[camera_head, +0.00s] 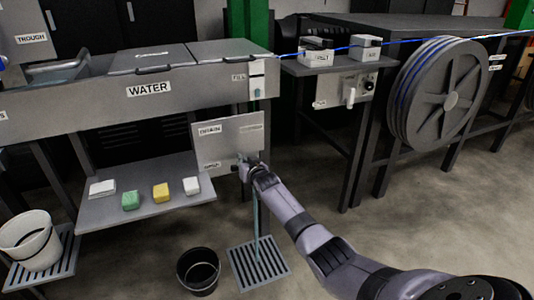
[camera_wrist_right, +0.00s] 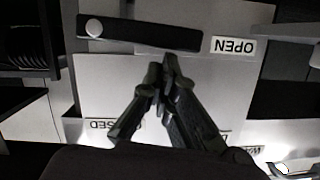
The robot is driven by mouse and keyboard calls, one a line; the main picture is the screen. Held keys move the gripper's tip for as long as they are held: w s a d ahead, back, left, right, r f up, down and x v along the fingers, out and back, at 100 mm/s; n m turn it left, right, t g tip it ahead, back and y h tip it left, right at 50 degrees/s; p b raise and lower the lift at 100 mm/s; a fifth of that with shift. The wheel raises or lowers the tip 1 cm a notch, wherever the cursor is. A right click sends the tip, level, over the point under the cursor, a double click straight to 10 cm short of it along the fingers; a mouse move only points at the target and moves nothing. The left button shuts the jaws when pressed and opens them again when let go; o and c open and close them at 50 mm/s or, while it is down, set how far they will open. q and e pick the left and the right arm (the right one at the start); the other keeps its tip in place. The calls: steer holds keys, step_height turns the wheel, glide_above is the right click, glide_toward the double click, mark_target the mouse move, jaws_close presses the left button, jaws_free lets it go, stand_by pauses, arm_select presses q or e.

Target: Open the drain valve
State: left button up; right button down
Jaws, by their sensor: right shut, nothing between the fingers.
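The drain panel (camera_head: 222,138) is a grey plate labelled DRAIN below the water trough. In the right wrist view, a black valve lever (camera_wrist_right: 145,36) with a round silver pivot at its left end lies nearly level, its free end beside the OPEN label (camera_wrist_right: 233,46). A partly hidden label ending in "SED" (camera_wrist_right: 102,125) shows lower. My right gripper (camera_head: 247,162) is at the panel's lower right. In the wrist view its fingertips (camera_wrist_right: 163,72) are together and empty, close to the lever; I cannot tell whether they touch it. My left gripper is out of view.
A thin pale-blue vertical strip (camera_head: 256,215), water or pipe, runs down to a floor grate (camera_head: 258,262). A black bucket (camera_head: 198,270) stands beside it. A shelf (camera_head: 150,213) holds several coloured blocks. A cable reel (camera_head: 440,95) stands right.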

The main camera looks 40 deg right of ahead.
stand_by(0.4)
steer(key=v, duration=1.2)
stand_by(0.6)
